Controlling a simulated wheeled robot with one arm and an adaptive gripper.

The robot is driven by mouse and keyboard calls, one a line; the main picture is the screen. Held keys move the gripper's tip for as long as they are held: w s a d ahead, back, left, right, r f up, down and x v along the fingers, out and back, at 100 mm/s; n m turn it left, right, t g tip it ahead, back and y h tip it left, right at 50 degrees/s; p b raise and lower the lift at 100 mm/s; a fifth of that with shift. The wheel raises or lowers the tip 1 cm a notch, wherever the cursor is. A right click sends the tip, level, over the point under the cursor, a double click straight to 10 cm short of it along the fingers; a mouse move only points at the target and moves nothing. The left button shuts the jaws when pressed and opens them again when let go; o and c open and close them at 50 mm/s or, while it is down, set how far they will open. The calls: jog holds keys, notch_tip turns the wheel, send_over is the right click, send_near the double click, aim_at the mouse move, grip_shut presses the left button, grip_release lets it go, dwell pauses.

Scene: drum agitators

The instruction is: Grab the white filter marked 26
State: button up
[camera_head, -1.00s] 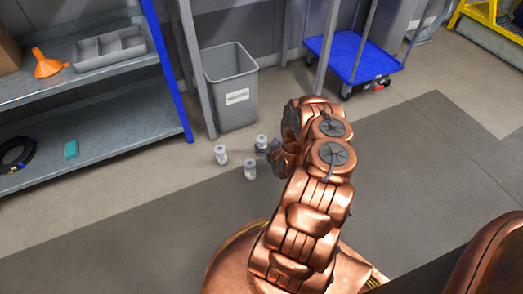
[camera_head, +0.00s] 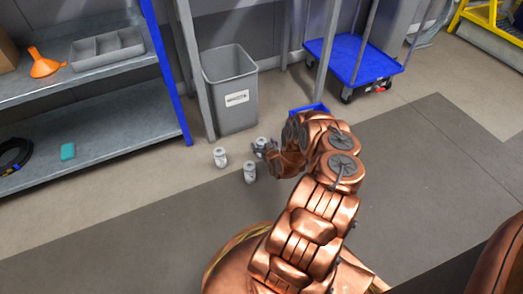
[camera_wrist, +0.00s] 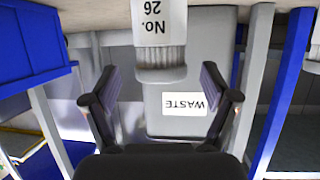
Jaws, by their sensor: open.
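The white filter marked "No. 26" (camera_wrist: 158,50) appears upside down at the top middle of the wrist view, centred between my fingers and just beyond their tips. My gripper (camera_wrist: 160,88) is open and empty, with one finger toward each side of the filter. In the head view, my gripper (camera_head: 266,150) is low at the rear filter (camera_head: 261,142) of three small white filters on the floor, partly covering it. The other two, a left filter (camera_head: 220,157) and a front filter (camera_head: 249,172), stand upright nearby. Their markings are too small to read.
A grey waste bin (camera_head: 231,92) stands behind the filters; its WASTE label shows in the wrist view (camera_wrist: 185,104). A blue container (camera_head: 308,109) sits behind my arm. Metal shelving (camera_head: 95,125) is at left, a blue cart (camera_head: 352,60) at the back. Floor at the front left is clear.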

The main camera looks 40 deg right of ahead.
jog(key=shift+b+x, duration=0.3)
jog(key=shift+x, duration=0.85)
jog(key=c, duration=1.3)
jog(key=shift+r, duration=0.1)
